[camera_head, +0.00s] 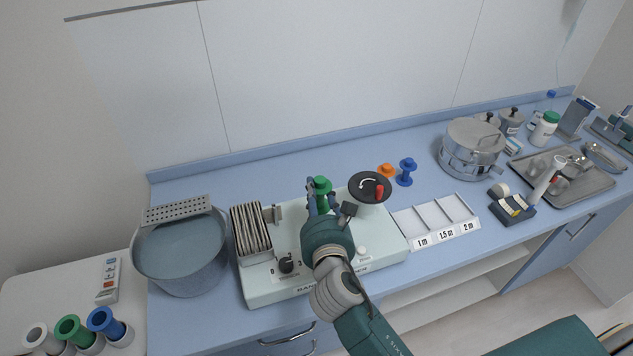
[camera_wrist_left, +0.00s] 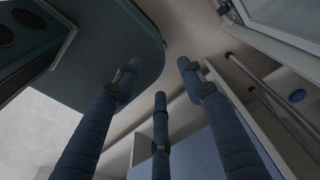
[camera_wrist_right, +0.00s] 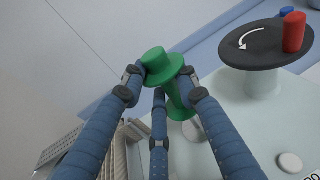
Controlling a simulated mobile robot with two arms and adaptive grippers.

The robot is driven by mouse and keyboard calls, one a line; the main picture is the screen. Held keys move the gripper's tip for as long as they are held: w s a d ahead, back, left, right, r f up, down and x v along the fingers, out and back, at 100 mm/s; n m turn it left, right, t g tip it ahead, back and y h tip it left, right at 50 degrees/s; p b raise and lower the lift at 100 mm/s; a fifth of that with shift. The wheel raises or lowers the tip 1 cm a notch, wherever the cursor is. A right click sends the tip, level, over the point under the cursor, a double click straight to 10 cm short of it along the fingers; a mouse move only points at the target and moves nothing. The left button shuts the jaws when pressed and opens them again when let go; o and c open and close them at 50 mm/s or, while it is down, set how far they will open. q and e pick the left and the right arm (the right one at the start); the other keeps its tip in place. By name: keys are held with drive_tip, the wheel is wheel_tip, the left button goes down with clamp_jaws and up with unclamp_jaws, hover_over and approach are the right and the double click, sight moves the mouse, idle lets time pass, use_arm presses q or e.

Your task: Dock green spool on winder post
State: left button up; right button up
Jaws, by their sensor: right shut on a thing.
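The green spool (camera_head: 321,187) is held between the fingers of my right gripper (camera_head: 322,198), above the pale winder machine (camera_head: 384,254). In the right wrist view the green spool (camera_wrist_right: 165,68) has its wide flange up and its narrower body between the fingers of the right gripper (camera_wrist_right: 160,85). A small grey metal part (camera_wrist_right: 193,129) shows just below the spool; the fingers hide much of it, and I cannot tell whether spool and post touch. The winder's dark crank disc (camera_head: 367,187) with a red knob is just right. My left gripper (camera_wrist_left: 158,85) is open and empty, away from the counter.
Orange (camera_head: 387,170) and blue (camera_head: 406,172) spools stand behind the disc. A labelled white tray (camera_head: 437,222) is to the right. A rack of grey plates (camera_head: 251,233) is on the machine's left, beside a metal bucket (camera_head: 182,252). A steel pot (camera_head: 471,148) stands farther right.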

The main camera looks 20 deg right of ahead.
drive_tip(key=shift+w+d+f, duration=0.1)
drive_tip(key=shift+d+f, duration=0.05)
drive_tip(key=shift+f+b, duration=0.3)
drive_tip(key=shift+f, duration=0.05)
drive_tip(key=f+b, duration=0.4)
drive_tip(key=b, duration=0.1)
drive_tip(key=shift+a+f, duration=0.2)
drive_tip(key=shift+f, duration=0.05)
drive_tip(key=shift+f+b, duration=0.35)
drive_tip(key=shift+b, duration=0.15)
drive_tip(key=shift+w+d+r+p, duration=0.1)
drive_tip(key=shift+p, duration=0.35)
drive_tip(key=shift+p, duration=0.3)
